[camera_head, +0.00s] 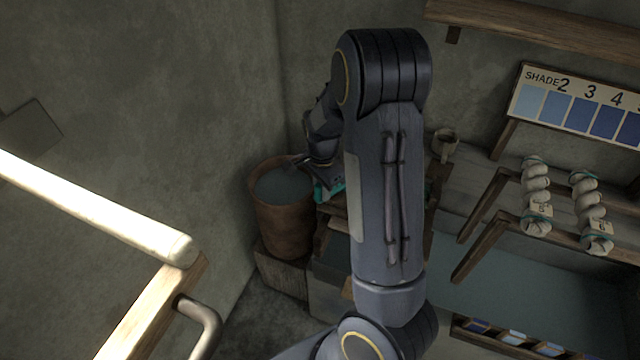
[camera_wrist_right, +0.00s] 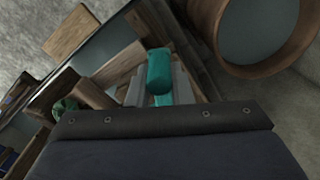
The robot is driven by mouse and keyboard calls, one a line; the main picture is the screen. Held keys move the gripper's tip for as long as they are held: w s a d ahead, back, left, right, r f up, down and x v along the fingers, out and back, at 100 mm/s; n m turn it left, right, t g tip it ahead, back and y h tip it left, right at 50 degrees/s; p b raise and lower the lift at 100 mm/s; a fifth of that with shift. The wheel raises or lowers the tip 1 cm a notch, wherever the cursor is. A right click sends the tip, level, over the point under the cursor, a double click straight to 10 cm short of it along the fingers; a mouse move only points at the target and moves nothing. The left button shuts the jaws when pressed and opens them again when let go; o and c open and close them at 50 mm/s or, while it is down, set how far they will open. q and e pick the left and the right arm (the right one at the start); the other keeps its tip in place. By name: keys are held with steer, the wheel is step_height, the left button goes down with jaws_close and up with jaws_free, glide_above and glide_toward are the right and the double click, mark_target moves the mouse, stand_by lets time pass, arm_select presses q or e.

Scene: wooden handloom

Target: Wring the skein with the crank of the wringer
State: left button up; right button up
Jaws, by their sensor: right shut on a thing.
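My right gripper (camera_head: 322,178) is beside the clay bucket, mostly hidden behind my own forearm. It is shut on a teal handle (camera_wrist_right: 159,70), which stands between the two grey fingers in the right wrist view. A bit of teal also shows under the gripper in the head view. A wooden frame lies behind the handle; I cannot make out the wringer's rollers or the crank's arm. A dark green bundle (camera_wrist_right: 65,107) shows at left in the wrist view; I cannot tell whether it is the skein. My left gripper is not in view.
The clay bucket (camera_head: 283,222) of bluish liquid stands on a block against the wall. Two twisted pale skeins (camera_head: 537,195) (camera_head: 590,208) hang on wooden pegs at right, below a shade chart (camera_head: 580,103). A pale bar (camera_head: 100,213) crosses the near left.

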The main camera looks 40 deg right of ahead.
steer(key=shift+s+a+f, duration=0.1)
steer(key=shift+s+a, duration=0.05)
steer(key=shift+s, duration=0.35)
steer(key=shift+s+a+f, duration=0.1)
steer(key=shift+s, duration=0.4)
steer(key=shift+s+d, duration=0.1)
steer(key=shift+s, duration=0.75)
steer(key=o, duration=0.6)
steer(key=shift+s+d, duration=0.1)
steer(key=o, duration=0.5)
steer(key=shift+s+r, duration=0.1)
steer(key=shift+s, duration=0.2)
steer(key=shift+c, duration=0.2)
steer(key=o, duration=0.9)
steer(key=shift+w, duration=0.15)
steer(key=shift+w+d, duration=0.1)
steer(key=shift+w, duration=0.05)
